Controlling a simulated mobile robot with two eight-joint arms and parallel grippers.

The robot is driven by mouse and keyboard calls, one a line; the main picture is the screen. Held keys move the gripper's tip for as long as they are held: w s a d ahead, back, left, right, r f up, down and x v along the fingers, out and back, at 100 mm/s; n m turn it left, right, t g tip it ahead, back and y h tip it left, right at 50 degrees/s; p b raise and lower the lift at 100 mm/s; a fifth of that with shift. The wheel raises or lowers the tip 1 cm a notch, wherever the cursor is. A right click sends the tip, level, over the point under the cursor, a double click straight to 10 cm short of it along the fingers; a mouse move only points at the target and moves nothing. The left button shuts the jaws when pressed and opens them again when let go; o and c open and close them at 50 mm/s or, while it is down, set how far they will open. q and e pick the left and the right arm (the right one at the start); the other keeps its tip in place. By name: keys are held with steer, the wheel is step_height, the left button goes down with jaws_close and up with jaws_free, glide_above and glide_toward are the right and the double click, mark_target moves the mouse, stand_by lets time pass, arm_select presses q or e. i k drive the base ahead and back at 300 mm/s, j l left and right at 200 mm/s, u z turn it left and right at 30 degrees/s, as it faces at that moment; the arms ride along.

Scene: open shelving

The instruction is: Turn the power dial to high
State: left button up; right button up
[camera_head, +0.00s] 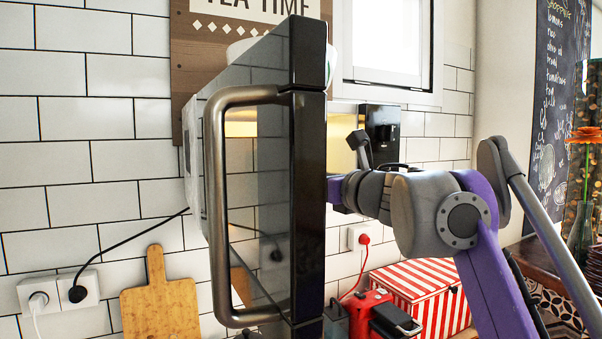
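The microwave door (308,190) stands open, its dark edge towards me and its curved metal handle (216,200) on the left. A warm yellow glow (341,145) shows behind it. To the right of the glow is a black panel (384,122), seemingly the microwave's control panel; I cannot make out the dial or its setting. My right arm comes in from the right, and its wrist reaches behind the door. A small dark grey part in front of the panel may belong to my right gripper; the fingertips cannot be made out. My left gripper is not in view.
The open door fills the centre and blocks the view behind it. Below my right arm are a red-and-white striped box (425,290) and a red appliance (368,312). A wooden board (160,300) leans on the wall at lower left, near a wall socket (60,292).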

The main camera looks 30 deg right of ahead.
mark_target(386, 133)
steer(key=z, duration=0.8)
